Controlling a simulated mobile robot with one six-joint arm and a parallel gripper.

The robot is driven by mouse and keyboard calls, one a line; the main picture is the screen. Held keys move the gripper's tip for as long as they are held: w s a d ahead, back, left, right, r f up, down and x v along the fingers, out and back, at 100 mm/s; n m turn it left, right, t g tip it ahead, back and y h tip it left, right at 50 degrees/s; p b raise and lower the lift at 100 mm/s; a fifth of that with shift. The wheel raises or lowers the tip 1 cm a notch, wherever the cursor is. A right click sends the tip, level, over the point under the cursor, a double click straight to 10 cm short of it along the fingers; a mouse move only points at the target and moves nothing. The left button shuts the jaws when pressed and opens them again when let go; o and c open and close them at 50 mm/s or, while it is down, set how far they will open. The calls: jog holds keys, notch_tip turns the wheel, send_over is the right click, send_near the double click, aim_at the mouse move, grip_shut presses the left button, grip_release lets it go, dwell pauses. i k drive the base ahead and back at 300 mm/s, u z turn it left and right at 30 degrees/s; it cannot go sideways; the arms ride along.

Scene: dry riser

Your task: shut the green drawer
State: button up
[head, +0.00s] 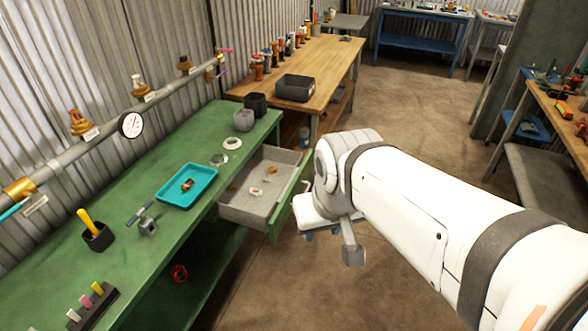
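The green drawer (273,226) stands pulled out from the green workbench (130,215), on its right side. Its grey tray (252,208) is open at the top and holds a few small fittings. My gripper (335,240) is just outside the drawer's green front, to its right in the picture. One grey finger hangs down at the gripper's right side. The other finger is not clear, and I cannot tell whether anything is between them. My white arm hides part of the space beyond the drawer front. I cannot tell if my gripper touches the drawer.
A teal tray (170,196), a small vise (147,225) and a black cup (98,238) stand on the green bench. A wooden bench (325,62) is behind. A red valve wheel (179,273) is on the lower shelf. Open floor (425,100) lies to the right.

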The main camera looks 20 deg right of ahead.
aim_at(270, 211)
jog(key=z, duration=0.25)
jog(key=i, duration=1.05)
jog(key=z, duration=0.6)
jog(key=k, duration=1.15)
jog(key=u, duration=0.2)
jog(key=i, duration=1)
jog(key=u, duration=0.05)
